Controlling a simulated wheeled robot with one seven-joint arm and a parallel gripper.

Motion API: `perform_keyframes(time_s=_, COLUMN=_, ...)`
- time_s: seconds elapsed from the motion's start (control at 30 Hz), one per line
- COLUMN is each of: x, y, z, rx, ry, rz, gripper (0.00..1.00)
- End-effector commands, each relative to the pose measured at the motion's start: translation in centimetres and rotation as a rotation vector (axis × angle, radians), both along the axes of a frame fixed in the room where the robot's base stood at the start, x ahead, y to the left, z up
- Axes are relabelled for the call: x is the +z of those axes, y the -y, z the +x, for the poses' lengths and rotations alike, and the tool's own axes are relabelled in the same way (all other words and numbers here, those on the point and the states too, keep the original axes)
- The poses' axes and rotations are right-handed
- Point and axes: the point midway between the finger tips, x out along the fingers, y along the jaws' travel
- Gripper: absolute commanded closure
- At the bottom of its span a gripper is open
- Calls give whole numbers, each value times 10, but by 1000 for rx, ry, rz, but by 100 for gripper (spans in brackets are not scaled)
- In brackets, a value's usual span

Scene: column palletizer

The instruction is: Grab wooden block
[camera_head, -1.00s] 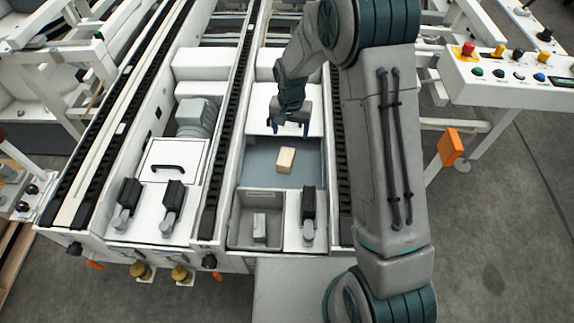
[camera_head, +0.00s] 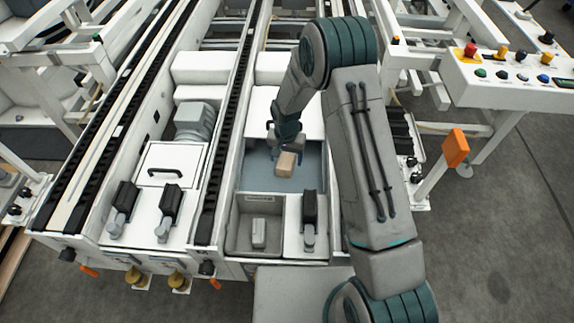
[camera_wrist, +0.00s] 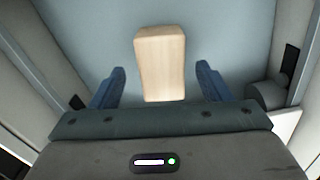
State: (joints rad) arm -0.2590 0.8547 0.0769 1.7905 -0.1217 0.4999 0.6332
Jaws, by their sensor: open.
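The wooden block (camera_head: 285,165) is a light tan box on the blue-grey floor of a recessed bay (camera_head: 310,180) between the rails. In the wrist view the block (camera_wrist: 160,62) stands out ahead of my gripper, roughly centred between its two blue fingers. My gripper (camera_wrist: 160,88) is open, with a finger on each side of the block's near end and gaps on both sides. In the head view my gripper (camera_head: 285,148) is just behind and above the block, partly hidden by my arm. I cannot tell its exact height above the block.
A grey bin (camera_head: 240,240) holding a small light grey block (camera_head: 259,233) is in front of the bay. A black chain rail (camera_head: 228,120) borders the bay on the left. A control panel (camera_head: 515,75) stands at right.

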Motion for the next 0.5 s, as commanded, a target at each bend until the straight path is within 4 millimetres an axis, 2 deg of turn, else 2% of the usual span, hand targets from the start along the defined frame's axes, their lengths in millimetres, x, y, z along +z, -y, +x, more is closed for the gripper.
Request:
perform_keyframes(time_s=0.03, x=-12, y=-2, z=0, rx=1, ry=-2, rz=-1, gripper=29)
perform_keyframes(time_s=0.17, x=-29, y=-2, z=1, rx=1, ry=-2, rz=-1, gripper=29)
perform_keyframes(time_s=0.4, x=-32, y=-2, z=1, rx=0, ry=0, rz=0, gripper=29)
perform_keyframes(time_s=0.43, x=-32, y=-2, z=1, rx=0, ry=0, rz=0, gripper=32)
perform_keyframes(time_s=0.5, x=-32, y=-2, z=1, rx=0, ry=-1, rz=0, gripper=51)
